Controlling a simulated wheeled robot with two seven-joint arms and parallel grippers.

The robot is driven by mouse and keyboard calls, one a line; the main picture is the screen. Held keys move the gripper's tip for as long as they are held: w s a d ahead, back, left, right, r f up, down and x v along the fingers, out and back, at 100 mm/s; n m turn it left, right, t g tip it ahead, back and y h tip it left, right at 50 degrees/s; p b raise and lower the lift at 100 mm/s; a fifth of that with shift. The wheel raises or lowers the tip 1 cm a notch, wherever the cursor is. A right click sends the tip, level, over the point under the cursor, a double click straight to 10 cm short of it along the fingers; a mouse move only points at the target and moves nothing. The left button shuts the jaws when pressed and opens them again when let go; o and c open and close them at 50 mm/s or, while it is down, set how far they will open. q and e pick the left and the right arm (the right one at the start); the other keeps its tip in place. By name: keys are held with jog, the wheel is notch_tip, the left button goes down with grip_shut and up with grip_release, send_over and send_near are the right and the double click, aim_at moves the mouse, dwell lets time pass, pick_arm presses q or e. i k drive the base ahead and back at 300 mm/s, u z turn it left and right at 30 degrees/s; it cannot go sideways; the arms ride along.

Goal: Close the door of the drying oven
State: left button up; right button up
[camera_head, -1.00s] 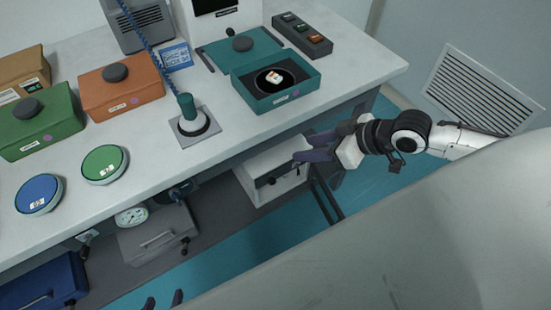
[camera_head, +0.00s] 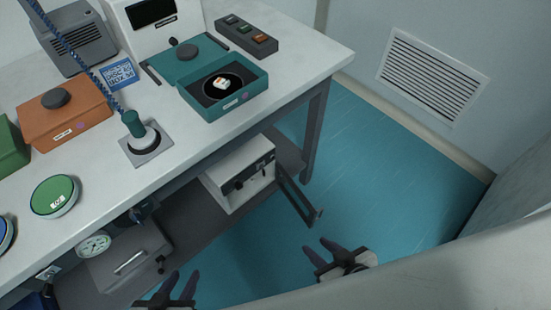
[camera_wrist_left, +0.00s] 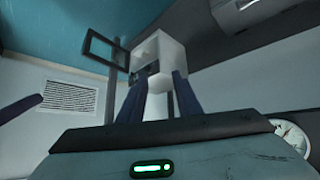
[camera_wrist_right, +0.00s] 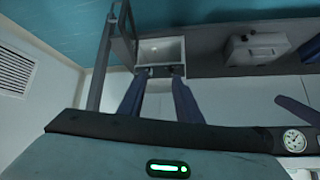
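The drying oven (camera_head: 240,175) is a white box with a dark control front, on the shelf under the table. Its dark-framed door (camera_head: 297,200) stands swung open at the right, out over the floor. In the left wrist view the oven (camera_wrist_left: 160,52) and its open door (camera_wrist_left: 104,48) lie beyond the fingers. The right wrist view looks into the pale oven interior (camera_wrist_right: 162,50), with the door (camera_wrist_right: 122,38) at left. My right gripper (camera_head: 324,249) is open and empty, below the door and apart from it. My left gripper (camera_head: 179,283) is open and empty at the bottom edge.
A grey box with a handle (camera_head: 128,258) and a round gauge (camera_head: 94,246) stand left of the oven. The table leg (camera_head: 316,130) is behind the door. The blue floor (camera_head: 385,175) to the right is clear up to the wall with a vent (camera_head: 432,75).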

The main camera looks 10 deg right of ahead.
aim_at(309, 222)
jog(key=z, duration=0.1)
jog(key=k, duration=0.55)
jog(key=z, duration=1.65)
jog(key=i, duration=1)
jog(key=u, duration=2)
